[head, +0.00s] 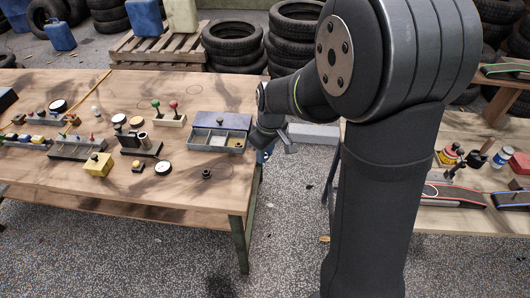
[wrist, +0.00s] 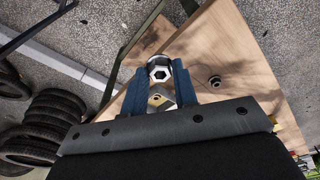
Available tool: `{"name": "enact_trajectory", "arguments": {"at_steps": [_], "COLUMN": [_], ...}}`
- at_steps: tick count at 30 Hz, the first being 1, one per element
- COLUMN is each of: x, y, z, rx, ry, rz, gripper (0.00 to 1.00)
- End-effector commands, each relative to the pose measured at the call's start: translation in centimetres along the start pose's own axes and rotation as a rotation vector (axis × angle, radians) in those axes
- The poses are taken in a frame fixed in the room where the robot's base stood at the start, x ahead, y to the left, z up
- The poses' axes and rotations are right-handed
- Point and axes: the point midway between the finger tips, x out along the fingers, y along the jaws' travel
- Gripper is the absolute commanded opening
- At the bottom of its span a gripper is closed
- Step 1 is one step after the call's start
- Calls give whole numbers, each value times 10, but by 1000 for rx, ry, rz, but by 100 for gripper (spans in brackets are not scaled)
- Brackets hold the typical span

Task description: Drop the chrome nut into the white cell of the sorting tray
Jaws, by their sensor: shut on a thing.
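In the wrist view, my gripper (wrist: 159,70) has its two blue fingers closed on the chrome nut (wrist: 160,73), a shiny hexagonal piece with a dark hole. In the head view my gripper (head: 265,156) is just off the table's right edge, to the right of the sorting tray; the nut cannot be made out there. The sorting tray (head: 218,130) stands near that edge, with a blue-grey back part and several open cells in front. Its right cell seems to hold something small and yellowish. I cannot tell which cell is white.
A dark nut-like piece (head: 206,174) lies on the wooden table (head: 170,205) in front of the tray. Left of the tray are a stand with green and red knobs (head: 170,119), a round gauge (head: 163,168) and a yellow block (head: 98,164). The table's front right is mostly clear.

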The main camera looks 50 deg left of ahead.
Motion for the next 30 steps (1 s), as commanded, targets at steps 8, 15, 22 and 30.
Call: {"name": "enact_trajectory", "arguments": {"at_steps": [8, 15, 22, 30], "x": [9, 25, 37, 49], "y": [14, 19, 15, 13], "z": [-70, -157, -207, -220], "rx": [-5, -5, -3, 0], "ry": [1, 0, 0, -1], "rz": [-2, -1, 0, -1], "gripper": [4, 4, 4, 4]}}
